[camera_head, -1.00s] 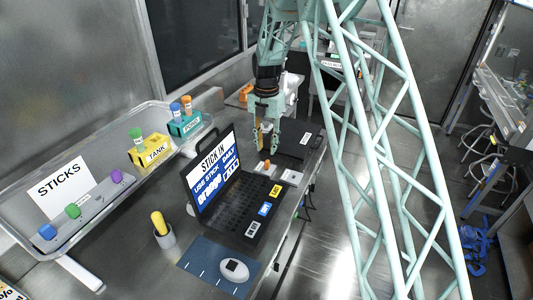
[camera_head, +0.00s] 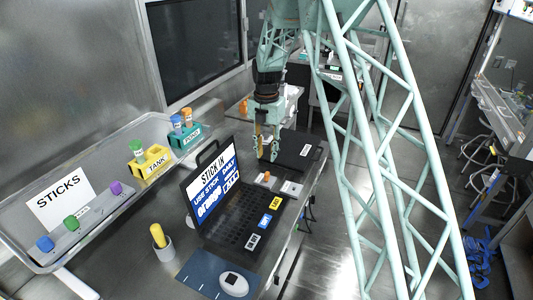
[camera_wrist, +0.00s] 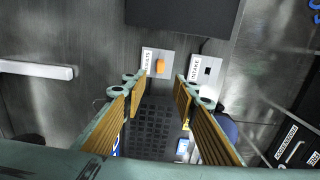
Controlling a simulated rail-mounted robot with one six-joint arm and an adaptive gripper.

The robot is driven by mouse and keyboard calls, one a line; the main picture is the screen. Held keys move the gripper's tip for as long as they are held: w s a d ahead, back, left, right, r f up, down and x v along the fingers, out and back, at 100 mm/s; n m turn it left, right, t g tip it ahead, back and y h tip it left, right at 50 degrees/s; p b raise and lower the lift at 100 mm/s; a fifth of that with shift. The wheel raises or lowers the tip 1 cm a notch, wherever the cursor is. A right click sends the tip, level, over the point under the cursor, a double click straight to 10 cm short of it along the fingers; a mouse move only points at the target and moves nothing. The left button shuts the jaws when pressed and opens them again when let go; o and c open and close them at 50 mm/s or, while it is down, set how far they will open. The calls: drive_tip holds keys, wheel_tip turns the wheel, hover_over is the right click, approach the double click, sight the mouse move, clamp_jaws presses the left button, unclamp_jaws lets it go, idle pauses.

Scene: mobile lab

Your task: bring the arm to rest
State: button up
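My gripper (camera_head: 268,153) hangs fingers-down above the bench, just behind the laptop (camera_head: 222,192). In the wrist view my gripper (camera_wrist: 165,86) has its two tan-padded fingers apart, with nothing between them. Beyond the fingertips, an orange stick (camera_wrist: 160,66) stands in a white labelled plate (camera_wrist: 149,60); the stick also shows in the head view (camera_head: 266,176). A second white plate (camera_wrist: 205,70) with a dark slot lies to its right. The laptop keyboard (camera_wrist: 157,130) shows below, between the fingers.
A tray on the left holds a grey rack (camera_head: 88,222) with blue, green and purple sticks, the yellow TANK holder (camera_head: 150,163) and the teal POND holder (camera_head: 186,138). A cup (camera_head: 164,250), mouse (camera_head: 233,284) and dark flat case (camera_head: 300,150) are on the bench.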

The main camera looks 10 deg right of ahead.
drive_tip(key=s+r+m+t, duration=0.2)
drive_tip(key=s+r+m, duration=1.2)
drive_tip(key=s+r, duration=1.4)
drive_tip(key=s+r+m+t, duration=0.2)
drive_tip(key=s+m, duration=1.2)
drive_tip(key=s, duration=1.7)
drive_tip(key=shift+b+v, duration=0.3)
drive_tip(key=shift+v, duration=0.85)
drive_tip(key=shift+w+d, duration=0.1)
drive_tip(key=shift+d, duration=0.05)
drive_tip(key=shift+c, duration=0.8)
